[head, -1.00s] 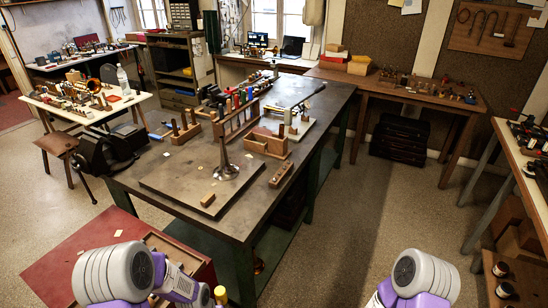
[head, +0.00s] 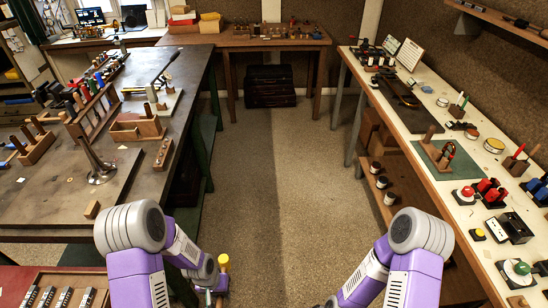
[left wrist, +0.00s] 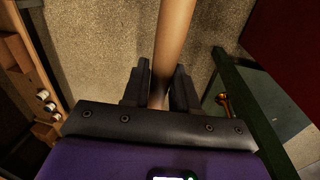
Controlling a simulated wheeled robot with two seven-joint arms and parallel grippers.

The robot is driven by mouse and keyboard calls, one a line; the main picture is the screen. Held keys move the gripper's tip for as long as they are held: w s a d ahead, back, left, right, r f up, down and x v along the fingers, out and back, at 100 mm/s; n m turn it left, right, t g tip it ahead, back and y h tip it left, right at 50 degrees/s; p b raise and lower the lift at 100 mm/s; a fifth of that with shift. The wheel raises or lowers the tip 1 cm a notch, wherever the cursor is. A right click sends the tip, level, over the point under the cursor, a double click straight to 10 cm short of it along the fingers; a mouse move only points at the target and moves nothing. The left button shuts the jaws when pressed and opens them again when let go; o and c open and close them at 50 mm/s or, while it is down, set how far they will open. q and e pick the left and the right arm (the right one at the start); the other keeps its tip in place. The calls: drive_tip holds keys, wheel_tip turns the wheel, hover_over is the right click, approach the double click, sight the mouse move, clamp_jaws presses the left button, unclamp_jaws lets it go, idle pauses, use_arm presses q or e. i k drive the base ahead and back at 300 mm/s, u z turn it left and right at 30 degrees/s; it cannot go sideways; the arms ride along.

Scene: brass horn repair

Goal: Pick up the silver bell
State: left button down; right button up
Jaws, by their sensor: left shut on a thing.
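The silver bell (head: 100,174) stands on its flared rim on the dark workbench at the left of the head view, its narrow tube pointing up and leaning left. No gripper touches it. My left gripper (head: 218,288) is low in front of the bench, to the right of and nearer than the bell. It is shut on a tan, rod-like thing (left wrist: 173,45), which runs up between its fingers in the left wrist view. A yellow knob (head: 223,260) shows just above that gripper in the head view. My right forearm shows, but its gripper is below the picture.
The dark workbench (head: 150,75) also carries wooden racks (head: 137,128) of tools and a small wood block (head: 92,209) near the bell. A long white-topped bench (head: 440,190) with tools runs along the right. Bare floor (head: 275,180) lies between the benches.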

sight(100, 173)
drive_tip(key=z, duration=0.4)
drive_tip(key=i, duration=2.75)
drive_tip(key=u, duration=2.55)
